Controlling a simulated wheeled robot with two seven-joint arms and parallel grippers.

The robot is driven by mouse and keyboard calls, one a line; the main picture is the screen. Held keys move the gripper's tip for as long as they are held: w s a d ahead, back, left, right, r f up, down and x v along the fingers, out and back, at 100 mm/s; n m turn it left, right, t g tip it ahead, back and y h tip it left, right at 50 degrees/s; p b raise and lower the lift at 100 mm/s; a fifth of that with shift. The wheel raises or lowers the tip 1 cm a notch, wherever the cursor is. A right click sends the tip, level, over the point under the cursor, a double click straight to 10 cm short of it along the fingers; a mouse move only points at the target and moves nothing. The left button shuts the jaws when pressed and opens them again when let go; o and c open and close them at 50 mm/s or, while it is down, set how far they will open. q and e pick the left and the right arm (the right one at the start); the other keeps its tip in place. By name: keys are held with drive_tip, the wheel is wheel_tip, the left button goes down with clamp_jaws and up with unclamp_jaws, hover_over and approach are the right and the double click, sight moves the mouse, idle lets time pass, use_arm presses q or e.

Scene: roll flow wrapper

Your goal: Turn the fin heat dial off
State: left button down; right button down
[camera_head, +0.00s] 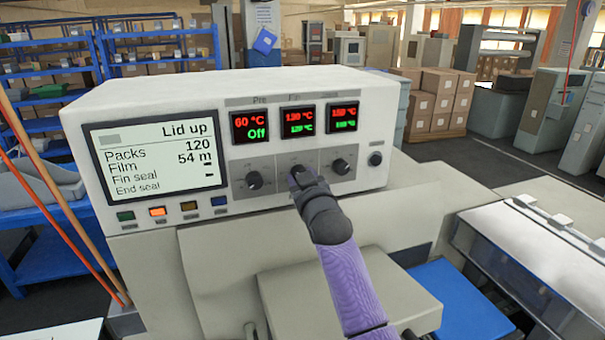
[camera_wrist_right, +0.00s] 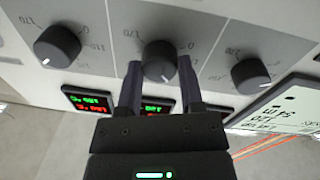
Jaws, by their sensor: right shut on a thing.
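The fin heat dial (camera_wrist_right: 159,55) is the middle of three dark round dials on the white control box, under the middle display (camera_head: 299,121). That display shows red 130 °C over a lit green number, while the left display (camera_head: 250,126) reads 60 °C and Off. My right gripper (camera_head: 300,181) reaches the middle dial from the front and covers most of it in the head view. In the right wrist view its two fingers (camera_wrist_right: 160,68) stand on either side of the dial, shut on it. My left gripper is in neither view.
The left dial (camera_head: 254,180) and right dial (camera_head: 340,166) flank the held one closely. A dark round button (camera_head: 375,159) sits farther right. The status screen (camera_head: 155,157) reads Lid up, above several coloured buttons. A clear-sided machine section (camera_head: 540,270) stands at right.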

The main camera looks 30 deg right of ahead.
drive_tip(key=shift+n+t+y+p, duration=0.25)
drive_tip(key=shift+n+p, duration=0.5)
drive_tip(key=shift+n, duration=3.3)
drive_tip(key=shift+n+t+y+p, duration=0.15)
drive_tip(key=shift+n+y+p, duration=0.4)
drive_tip(key=shift+n, duration=3.8)
drive_tip(key=shift+c, duration=1.2)
unclamp_jaws()
drive_tip(key=shift+f, duration=0.1)
drive_tip(key=v, duration=1)
